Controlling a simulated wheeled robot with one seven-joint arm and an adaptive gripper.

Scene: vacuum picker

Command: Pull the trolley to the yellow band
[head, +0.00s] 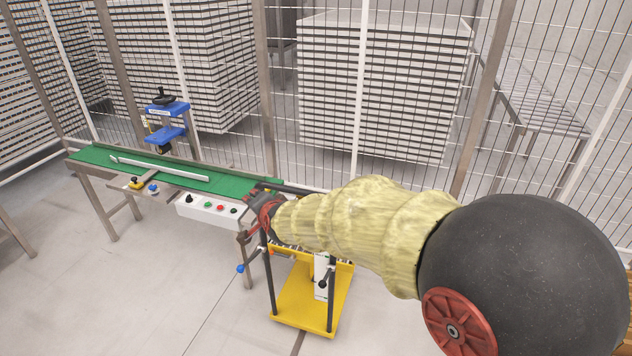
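The trolley (308,297) has a yellow base plate and dark upright posts. It stands on the floor at the right end of the green conveyor, in the lower middle of the head view. My arm, in a yellowish sleeve, reaches from the right to the top of the trolley. My gripper (262,212) is at the trolley's upper left, by its dark top bar. The fingers are small and partly hidden, so I cannot tell whether they are closed on the bar. I cannot make out a yellow band on the floor.
A green conveyor table (170,172) with a white control box (208,208) stands left of the trolley. A blue clamp device (166,120) rises behind it. A wire fence with stacked white trays (385,90) closes off the back. The floor (120,290) at front left is clear.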

